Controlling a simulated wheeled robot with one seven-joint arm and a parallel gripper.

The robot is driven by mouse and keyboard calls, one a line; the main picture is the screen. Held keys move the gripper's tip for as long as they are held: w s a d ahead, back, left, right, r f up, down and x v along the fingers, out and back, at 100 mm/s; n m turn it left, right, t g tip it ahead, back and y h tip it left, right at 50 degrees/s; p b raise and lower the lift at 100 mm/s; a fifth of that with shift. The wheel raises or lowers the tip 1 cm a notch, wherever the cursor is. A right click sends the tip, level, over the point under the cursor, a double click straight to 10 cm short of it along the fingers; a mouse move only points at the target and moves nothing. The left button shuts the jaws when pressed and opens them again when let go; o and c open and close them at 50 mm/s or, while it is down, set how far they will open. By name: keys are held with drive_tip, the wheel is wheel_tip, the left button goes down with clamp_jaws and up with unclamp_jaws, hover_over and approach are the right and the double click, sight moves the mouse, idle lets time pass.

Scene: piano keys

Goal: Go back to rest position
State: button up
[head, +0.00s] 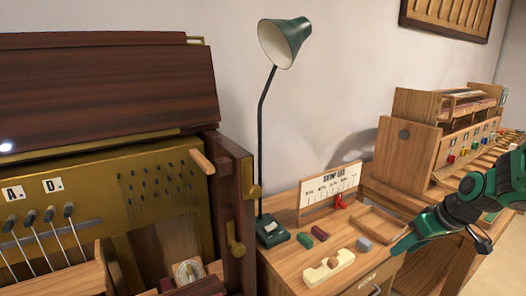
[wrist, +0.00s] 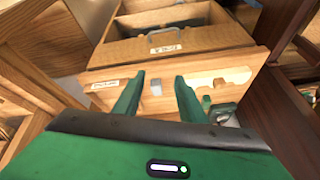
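My green arm reaches in from the right edge in the head view. My gripper (head: 405,246) is low over the right end of the small wooden table (head: 290,262), beside a grey block (head: 364,244). In the wrist view my gripper (wrist: 158,86) has its two green fingers apart. I see nothing held between them. Whether the fingers touch anything is hard to tell.
A green desk lamp (head: 285,40) stands at the table's back left. A wooden piano-like cabinet (head: 100,85) fills the left. Small blocks, a cream piece (head: 342,268) and a chart board (head: 328,190) are on the table. A wooden keyboard unit (head: 408,150) stands at right.

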drive_tip(key=s+r+m+g, duration=0.1)
drive_tip(key=s+m, duration=0.2)
drive_tip(key=s, duration=0.5)
drive_tip(key=s+d+r+m+g+h, duration=0.1)
drive_tip(key=s+r+m+g, duration=0.1)
drive_tip(key=s, duration=0.7)
drive_tip(key=s+d+r+m+g+h, duration=0.1)
drive_tip(key=s+m, duration=0.3)
drive_tip(key=s, duration=0.5)
drive_tip(key=shift+r+g, duration=0.4)
drive_tip(key=shift+w+f, duration=0.25)
drive_tip(key=shift+w, duration=0.45)
